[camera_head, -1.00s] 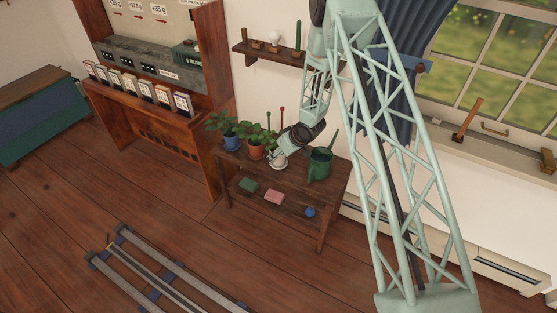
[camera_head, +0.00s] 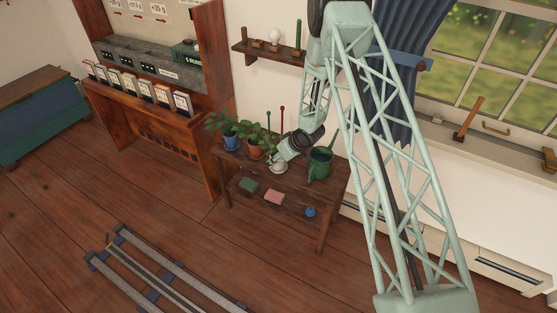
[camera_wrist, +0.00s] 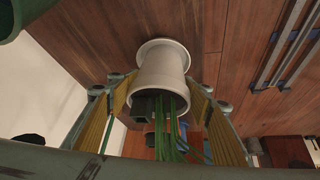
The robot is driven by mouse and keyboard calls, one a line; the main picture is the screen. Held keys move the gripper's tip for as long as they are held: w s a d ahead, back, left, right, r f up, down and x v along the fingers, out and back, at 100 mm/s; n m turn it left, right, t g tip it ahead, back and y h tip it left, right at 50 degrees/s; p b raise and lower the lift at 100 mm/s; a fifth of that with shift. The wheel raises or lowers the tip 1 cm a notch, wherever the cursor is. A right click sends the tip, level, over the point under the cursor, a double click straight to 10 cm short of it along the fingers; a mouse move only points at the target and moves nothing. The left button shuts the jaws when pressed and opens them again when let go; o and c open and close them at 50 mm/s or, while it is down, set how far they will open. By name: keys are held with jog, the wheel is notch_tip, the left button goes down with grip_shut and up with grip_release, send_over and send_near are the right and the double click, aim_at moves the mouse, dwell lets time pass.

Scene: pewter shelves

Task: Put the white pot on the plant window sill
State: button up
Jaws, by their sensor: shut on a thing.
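The white pot (camera_wrist: 162,72) shows in the wrist view between the yellow pads of my gripper (camera_wrist: 162,108), with thin green leaves (camera_wrist: 172,148) at its mouth. My gripper is shut on it. In the head view the white pot (camera_head: 279,168) is small and partly hidden under my gripper (camera_head: 284,160), at the dark wooden plant table (camera_head: 262,178). I cannot tell whether it still touches the table. The window sill (camera_head: 505,148) runs below the window at the right.
A green watering can (camera_head: 320,164) stands just right of the pot. Plants in a blue pot (camera_head: 231,141) and a terracotta pot (camera_head: 256,152) stand to its left. A wooden-handled tool (camera_head: 468,119) and a brown object (camera_head: 549,159) occupy parts of the sill.

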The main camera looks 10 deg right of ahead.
dwell(0.4)
jog(key=o, duration=1.3)
jog(key=shift+o, duration=0.2)
jog(key=shift+r, duration=0.15)
jog(key=shift+s+d+r, duration=0.15)
jog(key=shift+s+r, duration=0.1)
jog(key=shift+r, duration=0.25)
jog(key=p+v, duration=0.1)
jog(key=v, duration=0.9)
jog(key=shift+s+r+p, duration=0.25)
jog(key=shift+p, duration=0.1)
jog(key=shift+d, duration=0.1)
jog(key=shift+r, duration=0.1)
